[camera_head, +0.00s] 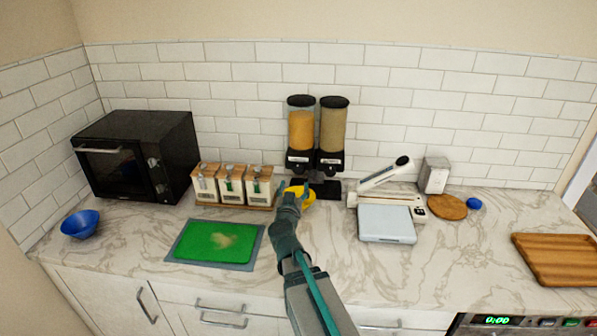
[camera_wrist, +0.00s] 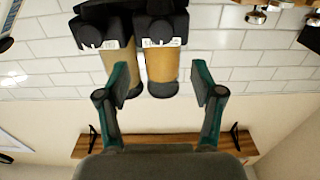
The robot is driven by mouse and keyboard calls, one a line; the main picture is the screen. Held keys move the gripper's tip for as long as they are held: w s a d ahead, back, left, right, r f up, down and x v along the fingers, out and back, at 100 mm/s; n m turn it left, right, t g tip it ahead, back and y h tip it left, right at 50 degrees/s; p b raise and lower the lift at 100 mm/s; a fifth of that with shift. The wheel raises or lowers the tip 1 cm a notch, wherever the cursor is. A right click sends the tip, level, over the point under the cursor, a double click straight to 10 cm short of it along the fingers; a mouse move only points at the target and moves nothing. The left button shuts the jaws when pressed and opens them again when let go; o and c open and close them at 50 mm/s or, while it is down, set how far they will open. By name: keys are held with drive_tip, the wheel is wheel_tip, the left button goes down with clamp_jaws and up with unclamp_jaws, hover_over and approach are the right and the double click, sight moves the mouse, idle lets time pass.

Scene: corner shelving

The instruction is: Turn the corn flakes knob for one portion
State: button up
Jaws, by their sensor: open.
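A twin cereal dispenser stands against the back wall. Its left canister (camera_head: 301,128) holds orange contents, probably the corn flakes; its right canister (camera_head: 333,127) holds tan contents. The labels are too small to read. In the wrist view the dispenser appears upside down, with the orange canister (camera_wrist: 163,66) on the right and a black knob (camera_wrist: 160,33) above it. The other black knob (camera_wrist: 89,36) is on the left. My gripper (camera_head: 293,189) is open and empty, in front of the dispenser, its fingers apart on either side of the orange canister in the wrist view. A yellow bowl (camera_head: 305,194) sits beneath the dispenser, partly hidden by my gripper.
Left are three condiment containers (camera_head: 232,186), a green cutting board (camera_head: 212,242), a black microwave (camera_head: 136,155) and a blue bowl (camera_head: 80,224). Right are a white slicer-like device (camera_head: 387,190), a white scale-like box (camera_head: 386,223) and a wooden tray (camera_head: 562,258).

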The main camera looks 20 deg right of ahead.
sight(298, 169)
drive_tip(key=p+x, duration=0.1)
drive_tip(key=x, duration=0.9)
drive_tip(key=shift+w, duration=0.1)
drive_tip(key=c, duration=1.1)
drive_tip(key=shift+m, duration=0.3)
